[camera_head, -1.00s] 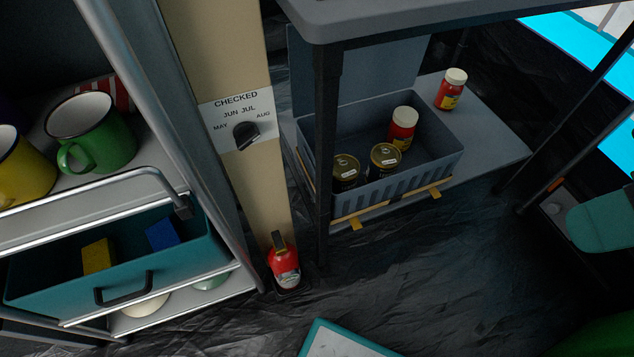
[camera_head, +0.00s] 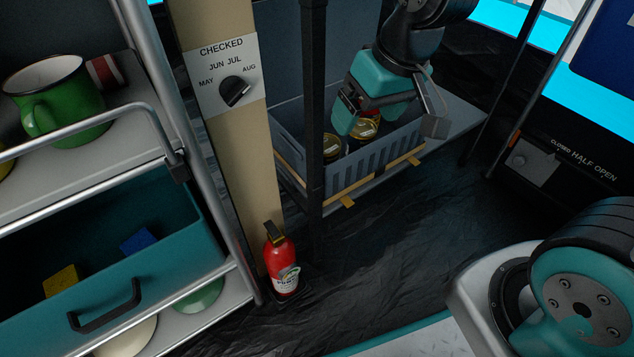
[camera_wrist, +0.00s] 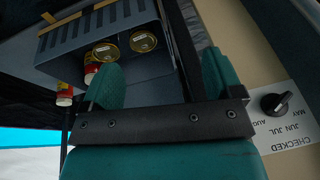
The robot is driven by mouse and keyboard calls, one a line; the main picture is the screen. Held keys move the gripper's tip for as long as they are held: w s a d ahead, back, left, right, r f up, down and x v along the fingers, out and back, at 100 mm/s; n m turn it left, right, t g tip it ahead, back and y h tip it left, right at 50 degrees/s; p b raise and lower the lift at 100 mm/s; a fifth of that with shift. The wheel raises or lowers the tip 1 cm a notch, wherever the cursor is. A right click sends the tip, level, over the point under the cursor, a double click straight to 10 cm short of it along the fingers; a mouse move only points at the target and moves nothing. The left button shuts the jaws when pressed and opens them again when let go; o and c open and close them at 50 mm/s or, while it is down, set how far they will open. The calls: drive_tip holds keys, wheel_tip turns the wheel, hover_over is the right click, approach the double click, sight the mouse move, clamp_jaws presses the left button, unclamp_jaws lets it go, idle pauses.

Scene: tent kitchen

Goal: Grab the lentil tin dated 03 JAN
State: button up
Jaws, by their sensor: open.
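Two dark tins with gold lids stand in a grey crate (camera_head: 370,165): a left tin (camera_head: 331,146) and a right tin (camera_head: 364,131). In the wrist view the tins show side by side, one tin (camera_wrist: 105,52) nearer my left finger and another tin (camera_wrist: 143,41) beside it. Pale labels on the lids are too small to read, so I cannot tell which is dated 03 JAN. My gripper (camera_head: 362,112) hangs over the crate, partly covering the tins in the head view. Its teal fingers are spread and empty in the wrist view (camera_wrist: 162,80).
A dark post (camera_head: 313,110) stands before the crate's left part. A beige post (camera_head: 222,140) with a CHECKED dial is left of it. A red extinguisher (camera_head: 281,262) stands on the floor. Red jars show in the wrist view, one (camera_wrist: 91,73) in the crate, another (camera_wrist: 65,96) outside.

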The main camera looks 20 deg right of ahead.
drive_tip(key=w+d+f+m+b, duration=0.1)
drive_tip(key=w+d+f+b, duration=0.1)
drive_tip(key=w+f, duration=0.35)
drive_tip(key=t+h+b, duration=0.2)
approach(326, 144)
drive_tip(key=b+x, duration=0.4)
drive_tip(key=x, duration=0.2)
drive_tip(key=shift+w+f+b, duration=0.15)
drive_tip(key=shift+w+b, duration=0.05)
drive_tip(key=shift+b, duration=0.1)
drive_tip(key=b+x, duration=0.5)
drive_tip(key=shift+a+f+b, duration=0.1)
drive_tip(key=shift+f+b, duration=0.25)
drive_tip(key=shift+b, duration=0.05)
drive_tip(key=shift+r, duration=0.15)
drive_tip(key=c, duration=0.9)
